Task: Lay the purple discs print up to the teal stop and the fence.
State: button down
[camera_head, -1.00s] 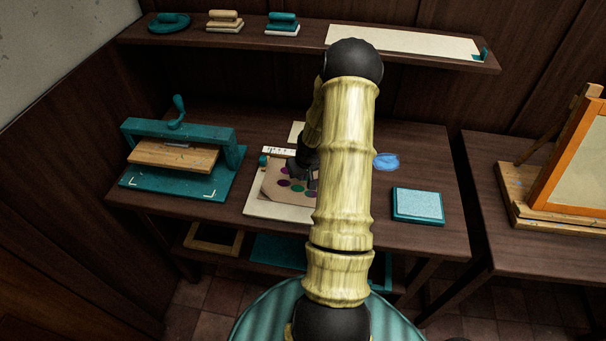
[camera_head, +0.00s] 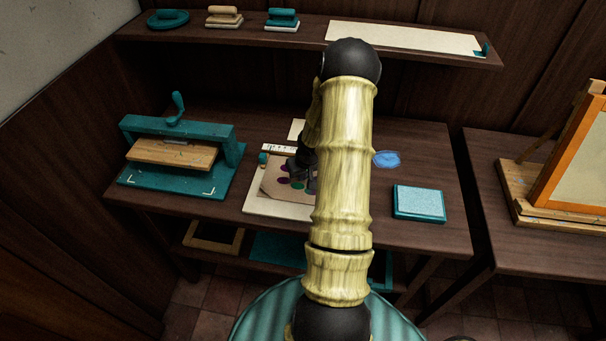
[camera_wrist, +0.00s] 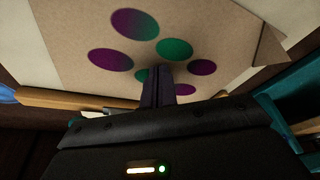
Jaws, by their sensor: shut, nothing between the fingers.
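The print (camera_head: 272,187) is a tan sheet with purple and green discs. It lies a little askew on a cream board (camera_head: 262,208), and my arm hides its right part. The pale fence (camera_head: 278,149) runs along the board's far edge. The small teal stop (camera_head: 263,158) stands at the fence's left end. In the head view the print's visible far left edge looks apart from both. My gripper (camera_wrist: 158,82) is shut and empty, its fingertips over the discs of the print (camera_wrist: 85,25). I cannot tell if they touch. One print corner (camera_wrist: 270,47) looks bent.
A teal press (camera_head: 180,137) stands to the left and a teal-framed pad (camera_head: 419,203) to the right. A blue patch (camera_head: 386,159) lies right of my arm. A shelf (camera_head: 300,37) with tools is above the back.

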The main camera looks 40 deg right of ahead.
jog(key=shift+r, duration=0.1)
notch_tip(320, 180, up, 6)
jog(key=p, duration=0.6)
dwell(0.4)
jog(key=s+a+r+n+b, duration=0.1)
jog(key=s+a+r+n, duration=0.1)
jog(key=a+r, duration=1.15)
jog(key=s+a+r, duration=0.2)
jog(key=s+a, duration=0.3)
jog(key=a, duration=0.2)
jog(key=s+a+r+n+y+b, duration=0.1)
jog(key=s+a+r, duration=0.2)
jog(key=s+a, duration=0.3)
jog(key=shift+a+g, duration=0.3)
jog(key=shift+a, duration=0.95)
